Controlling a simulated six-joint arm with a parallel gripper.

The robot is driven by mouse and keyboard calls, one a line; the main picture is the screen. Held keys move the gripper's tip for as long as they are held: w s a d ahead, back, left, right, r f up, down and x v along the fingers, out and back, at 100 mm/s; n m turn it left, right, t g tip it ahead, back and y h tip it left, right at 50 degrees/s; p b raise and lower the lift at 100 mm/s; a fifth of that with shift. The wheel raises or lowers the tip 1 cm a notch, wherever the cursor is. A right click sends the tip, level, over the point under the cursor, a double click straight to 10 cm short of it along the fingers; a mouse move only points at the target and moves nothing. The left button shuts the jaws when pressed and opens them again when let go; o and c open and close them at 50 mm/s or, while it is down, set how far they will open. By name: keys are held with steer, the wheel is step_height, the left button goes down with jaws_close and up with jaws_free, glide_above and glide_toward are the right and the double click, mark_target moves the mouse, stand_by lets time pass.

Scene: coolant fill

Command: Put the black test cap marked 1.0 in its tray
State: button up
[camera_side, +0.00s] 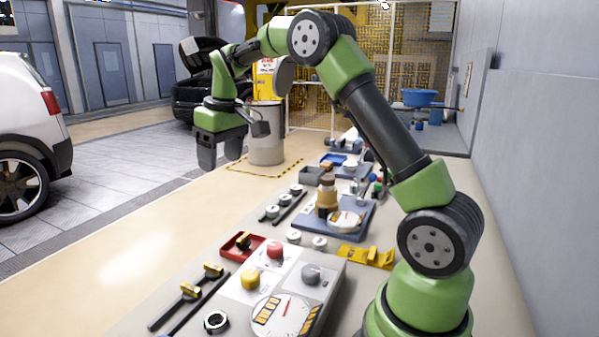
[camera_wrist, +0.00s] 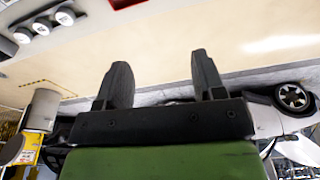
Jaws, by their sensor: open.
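My gripper (camera_side: 220,157) is open and empty, held high in the air left of the bench in the side view. Several round caps with pale tops (camera_side: 284,200) stand in a row along a dark strip on the bench. Pale-topped round caps (camera_wrist: 42,27) also show at the upper left of the wrist view. I cannot read a 1.0 on any of them. A small grey tray (camera_side: 312,176) and a blue tray (camera_side: 333,159) lie farther back; which is the cap's tray I cannot tell.
A red tray (camera_side: 228,252) holds a yellow-and-black part. Nearer are a gauge panel (camera_side: 284,312) with red, yellow and grey knobs, yellow-handled tools (camera_side: 190,292) and a black ring (camera_side: 216,322). A brown bottle (camera_side: 327,196) stands upright mid-bench. A grey drum (camera_side: 266,140) stands behind my gripper.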

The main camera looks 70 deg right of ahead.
steer(key=s+a+r+m+t, duration=0.1)
steer(key=s+a+r+t, duration=0.2)
steer(key=s+a+r, duration=0.8)
steer(key=s+a+f+m+t+y, duration=0.2)
steer(key=s+f, duration=0.3)
steer(key=s, duration=0.8)
steer(key=shift+a+f, duration=0.15)
steer(key=shift+a, duration=0.5)
